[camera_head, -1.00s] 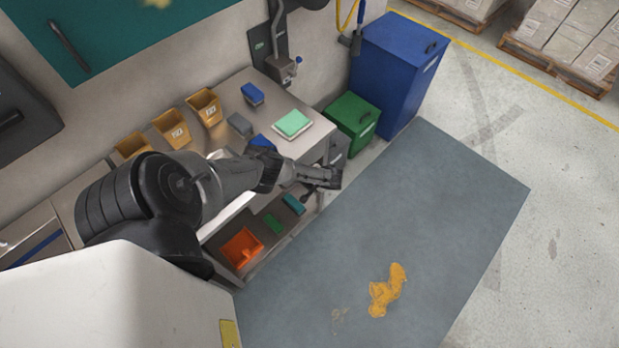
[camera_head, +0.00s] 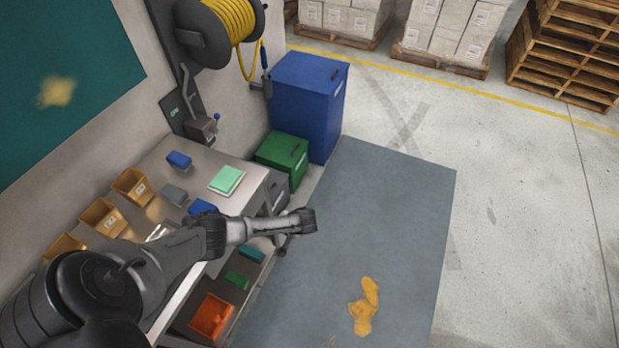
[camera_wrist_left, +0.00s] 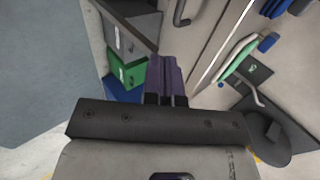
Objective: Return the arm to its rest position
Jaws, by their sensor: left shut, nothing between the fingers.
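My left arm (camera_head: 170,265) comes in from the lower left in the head view and reaches across the front edge of the workbench. Its dark far end (camera_head: 308,221) is past the bench edge, above the grey floor mat. In the left wrist view the fingers of my left gripper (camera_wrist_left: 166,78) are together, with nothing held between them. The fingertips are hard to make out in the head view. My right gripper is not in view.
The steel bench (camera_head: 150,175) carries yellow bins (camera_head: 103,218), blue and grey items and a green-topped pad (camera_head: 227,180). An orange bin (camera_head: 210,316) sits on the lower shelf. Green (camera_head: 282,158) and blue (camera_head: 308,100) containers stand beyond. The mat (camera_head: 390,210) has a yellow spill (camera_head: 365,308).

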